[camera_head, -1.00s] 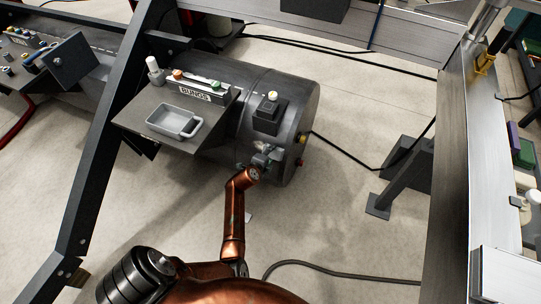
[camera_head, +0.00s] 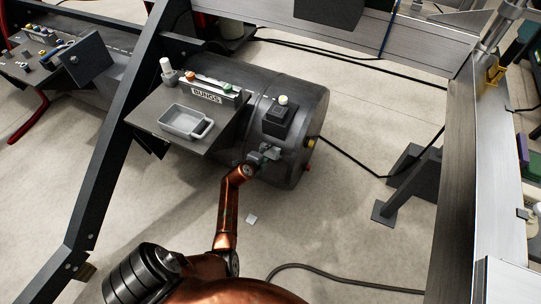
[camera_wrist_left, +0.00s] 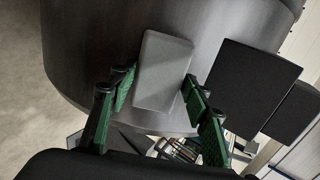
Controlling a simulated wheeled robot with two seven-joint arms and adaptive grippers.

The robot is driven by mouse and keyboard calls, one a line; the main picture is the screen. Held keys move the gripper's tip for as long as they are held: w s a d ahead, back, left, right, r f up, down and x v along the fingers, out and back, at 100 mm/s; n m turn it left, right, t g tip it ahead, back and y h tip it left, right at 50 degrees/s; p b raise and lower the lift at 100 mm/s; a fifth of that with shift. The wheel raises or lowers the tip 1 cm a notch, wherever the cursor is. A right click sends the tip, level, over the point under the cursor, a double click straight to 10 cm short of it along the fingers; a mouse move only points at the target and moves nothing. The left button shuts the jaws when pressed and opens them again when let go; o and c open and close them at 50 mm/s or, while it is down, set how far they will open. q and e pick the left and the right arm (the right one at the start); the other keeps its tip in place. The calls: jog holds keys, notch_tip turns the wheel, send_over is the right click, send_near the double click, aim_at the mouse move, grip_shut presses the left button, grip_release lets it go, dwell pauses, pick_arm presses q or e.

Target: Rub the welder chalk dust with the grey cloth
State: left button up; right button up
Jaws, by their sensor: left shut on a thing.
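My left gripper (camera_head: 262,156) is at the lower side of the dark cylindrical float (camera_head: 300,110), at the end of my copper-coloured arm. In the left wrist view its green-padded fingers (camera_wrist_left: 158,94) are shut on a flat grey rectangular pad, the grey cloth (camera_wrist_left: 164,65). The cloth lies in front of the float's dark curved surface (camera_wrist_left: 95,45); I cannot tell whether it touches. I cannot make out the welder chalk dust; the cloth and gripper may cover it. My right gripper is in neither view.
A shelf (camera_head: 143,118) on the float carries a grey tray (camera_head: 184,122) and a label reading BUNGS (camera_head: 207,95). A black box (camera_head: 278,122) stands on the float above the gripper. Dark frame beams (camera_head: 105,150) stand left, a metal beam (camera_head: 455,190) right.

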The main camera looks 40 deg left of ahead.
aim_at(277, 155)
pick_arm(q)
jog(key=shift+s+a, duration=0.2)
jog(key=shift+a, duration=0.6)
jog(key=shift+s+a, duration=0.2)
jog(key=shift+a, duration=0.65)
jog(key=shift+s+a, duration=0.2)
jog(key=shift+a, duration=0.6)
jog(key=shift+a+p, duration=0.15)
jog(key=shift+p, duration=0.15)
jog(key=shift+w+d+r+p, duration=0.1)
jog(key=shift+w+d+p, duration=0.1)
jog(key=shift+d+p, duration=0.35)
jog(key=shift+w+d+p, duration=0.2)
jog(key=shift+d+p, duration=0.25)
jog(key=shift+d, duration=0.45)
jog(key=shift+w+d+p, duration=0.15)
jog(key=shift+d+p, duration=0.25)
jog(key=shift+d, duration=0.3)
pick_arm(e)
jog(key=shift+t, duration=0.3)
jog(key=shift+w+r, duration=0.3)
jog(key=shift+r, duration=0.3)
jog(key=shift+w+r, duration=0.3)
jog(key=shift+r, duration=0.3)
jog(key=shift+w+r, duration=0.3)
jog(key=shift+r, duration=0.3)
